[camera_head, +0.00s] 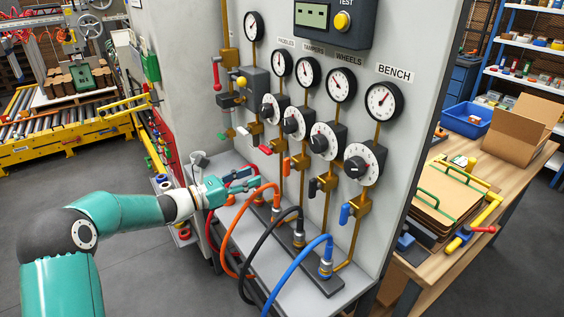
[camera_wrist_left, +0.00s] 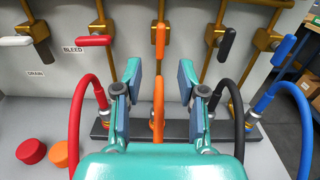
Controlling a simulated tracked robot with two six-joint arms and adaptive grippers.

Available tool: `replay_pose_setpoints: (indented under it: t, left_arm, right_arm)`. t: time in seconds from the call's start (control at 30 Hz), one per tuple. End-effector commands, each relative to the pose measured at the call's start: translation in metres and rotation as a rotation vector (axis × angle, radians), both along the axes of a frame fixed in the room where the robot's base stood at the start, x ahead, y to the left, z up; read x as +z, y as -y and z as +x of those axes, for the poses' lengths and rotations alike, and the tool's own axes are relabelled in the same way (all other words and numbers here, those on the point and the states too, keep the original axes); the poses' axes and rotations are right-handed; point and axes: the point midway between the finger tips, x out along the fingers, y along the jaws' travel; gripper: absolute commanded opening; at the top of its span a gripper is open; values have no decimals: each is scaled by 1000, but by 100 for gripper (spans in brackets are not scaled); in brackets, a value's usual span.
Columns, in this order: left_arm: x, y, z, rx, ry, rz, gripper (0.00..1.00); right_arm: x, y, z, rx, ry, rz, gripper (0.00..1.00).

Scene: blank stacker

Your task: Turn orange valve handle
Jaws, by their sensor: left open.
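The orange valve handle (camera_head: 286,166) hangs upright on a brass pipe of the grey panel, between the red and black handles. In the left wrist view the orange handle (camera_wrist_left: 160,40) stands upright, centred just beyond the gap between my fingers. My left gripper (camera_head: 246,179) is open and empty, to the left of the handle in the head view and apart from it. Its two fingers (camera_wrist_left: 160,80) spread either side of the handle's line in the wrist view. My right gripper is not in view.
An orange hose (camera_wrist_left: 158,115) rises below the gap between my fingers. Red, black and blue hoses (camera_head: 322,245) arch from the ledge nearby. Red (camera_wrist_left: 95,41), black (camera_wrist_left: 226,44) and blue (camera_wrist_left: 283,50) handles flank the orange one. Gauges and dials (camera_head: 323,139) sit above.

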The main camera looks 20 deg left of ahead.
Motion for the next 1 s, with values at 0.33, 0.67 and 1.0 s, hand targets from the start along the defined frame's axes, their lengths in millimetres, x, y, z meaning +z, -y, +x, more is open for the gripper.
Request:
replay_pose_setpoints:
  t: [0.33,0.67,1.0]
  left_arm:
    - [2,47,59,-2,0,1,40]
    - [0,67,86,0,-1,2,40]
    - [-1,68,88,1,-1,2,37]
  right_arm:
    - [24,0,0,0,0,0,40]
    - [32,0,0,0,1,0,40]
    - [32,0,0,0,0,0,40]
